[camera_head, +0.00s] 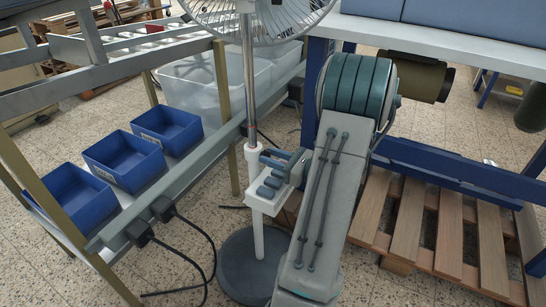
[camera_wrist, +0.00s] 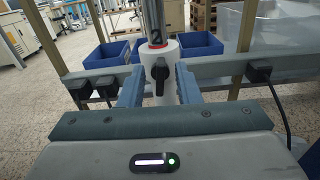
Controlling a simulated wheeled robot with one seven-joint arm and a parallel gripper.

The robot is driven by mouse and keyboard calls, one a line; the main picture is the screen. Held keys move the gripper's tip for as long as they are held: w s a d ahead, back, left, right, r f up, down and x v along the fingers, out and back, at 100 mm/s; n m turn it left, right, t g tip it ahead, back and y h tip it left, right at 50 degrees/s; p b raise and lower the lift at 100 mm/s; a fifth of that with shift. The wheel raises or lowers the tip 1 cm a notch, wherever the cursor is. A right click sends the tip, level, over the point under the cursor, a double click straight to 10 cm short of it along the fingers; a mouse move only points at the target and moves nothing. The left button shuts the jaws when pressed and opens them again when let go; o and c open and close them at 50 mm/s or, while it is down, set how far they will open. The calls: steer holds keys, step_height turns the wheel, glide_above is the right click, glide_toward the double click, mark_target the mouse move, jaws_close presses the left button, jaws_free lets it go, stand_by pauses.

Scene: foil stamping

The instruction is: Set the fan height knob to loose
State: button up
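The fan (camera_head: 248,85) stands on a round dark base, with its grey pole rising from a white lower tube (camera_head: 257,232). In the wrist view the black fan height knob (camera_wrist: 160,74) sits on the front of the white collar (camera_wrist: 172,55), its narrow grip upright. A red ring and a dark mark show on the pole just above. My gripper (camera_wrist: 158,88) is open, with one blue-grey finger on each side of the knob and visible gaps to it. In the head view my gripper (camera_head: 270,172) is close beside the tube; the knob cannot be made out there.
Several blue bins (camera_head: 168,128) line the rack rail (camera_head: 180,170) on the left. Clear plastic tubs (camera_head: 190,85) stand behind the pole. A wooden pallet (camera_head: 450,225) lies under the blue-framed table at right. Black cables (camera_head: 205,245) hang by the rail.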

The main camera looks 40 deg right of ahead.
steer(key=p+v, duration=0.3)
steer(key=v, duration=1)
steer(key=shift+s+d, duration=0.2)
steer(key=shift+s, duration=0.15)
steer(key=shift+s, duration=0.1)
